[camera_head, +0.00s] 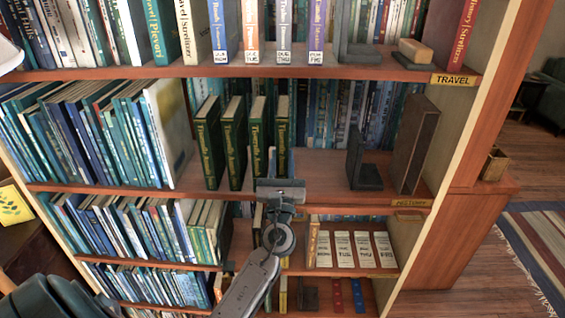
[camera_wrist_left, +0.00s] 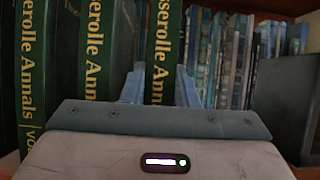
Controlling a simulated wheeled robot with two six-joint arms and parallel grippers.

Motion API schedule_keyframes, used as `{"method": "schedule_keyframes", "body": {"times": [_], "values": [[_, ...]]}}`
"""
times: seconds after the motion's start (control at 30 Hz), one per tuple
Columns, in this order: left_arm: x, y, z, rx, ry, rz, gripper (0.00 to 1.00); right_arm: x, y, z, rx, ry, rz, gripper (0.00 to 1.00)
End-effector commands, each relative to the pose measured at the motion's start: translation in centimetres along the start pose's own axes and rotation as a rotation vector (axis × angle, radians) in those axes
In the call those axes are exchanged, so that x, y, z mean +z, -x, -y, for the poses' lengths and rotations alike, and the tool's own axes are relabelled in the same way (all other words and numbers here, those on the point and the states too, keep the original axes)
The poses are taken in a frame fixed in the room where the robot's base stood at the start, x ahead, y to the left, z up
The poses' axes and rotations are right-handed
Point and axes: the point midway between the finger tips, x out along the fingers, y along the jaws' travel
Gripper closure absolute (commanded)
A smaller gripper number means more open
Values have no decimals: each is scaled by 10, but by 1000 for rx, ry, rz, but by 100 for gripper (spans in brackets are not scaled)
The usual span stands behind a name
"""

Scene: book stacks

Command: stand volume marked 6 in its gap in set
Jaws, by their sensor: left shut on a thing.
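Several dark green volumes with gold lettering stand upright on the middle shelf (camera_head: 320,188), with narrow spaces between them. My left gripper (camera_head: 280,165) reaches in from the front at the rightmost green volume (camera_head: 284,112). In the left wrist view its two fingers lie on either side of that volume's spine (camera_wrist_left: 163,45), and it is shut on it. The volume is upright, close to the right of its green neighbour (camera_head: 258,130). Its lower spine and number are hidden behind the gripper. I cannot tell whether its base touches the shelf. My right gripper is not in view.
Right of the held volume is bare shelf, then a black bookend (camera_head: 362,165) and a dark block (camera_head: 415,143) by the side wall. Blue books (camera_head: 340,115) stand behind. A pale large book (camera_head: 168,130) ends the left row. The upper shelf (camera_head: 300,70) is overhead.

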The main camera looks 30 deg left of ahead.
Motion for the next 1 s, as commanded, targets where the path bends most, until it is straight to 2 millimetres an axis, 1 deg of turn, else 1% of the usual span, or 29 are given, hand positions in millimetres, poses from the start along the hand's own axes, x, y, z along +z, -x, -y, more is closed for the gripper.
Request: {"method": "schedule_keyframes", "body": {"times": [0.03, 0.07, 0.1, 0.17, 0.43, 0.57, 0.67, 0.8, 1.0], "values": [[-1, 1, 0, 0, 0, -4, 100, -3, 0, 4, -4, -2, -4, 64], [-3, 1, 0, 0, 0, -7, 69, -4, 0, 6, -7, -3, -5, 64], [-3, 1, 0, -1, 0, -7, 61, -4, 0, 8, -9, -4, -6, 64], [-3, 1, 0, -1, 0, -7, 51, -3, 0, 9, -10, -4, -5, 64], [-2, 2, 0, -1, 0, -6, 51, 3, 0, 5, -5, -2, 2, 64], [-5, 12, 1, -1, 1, -7, 51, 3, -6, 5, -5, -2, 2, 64], [-6, 29, 0, -1, 1, -7, 51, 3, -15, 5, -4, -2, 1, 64], [-8, 61, 0, 1, 2, -9, 51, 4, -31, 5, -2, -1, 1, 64], [-7, 100, 0, 2, 3, -8, 51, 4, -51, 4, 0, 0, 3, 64]]}}
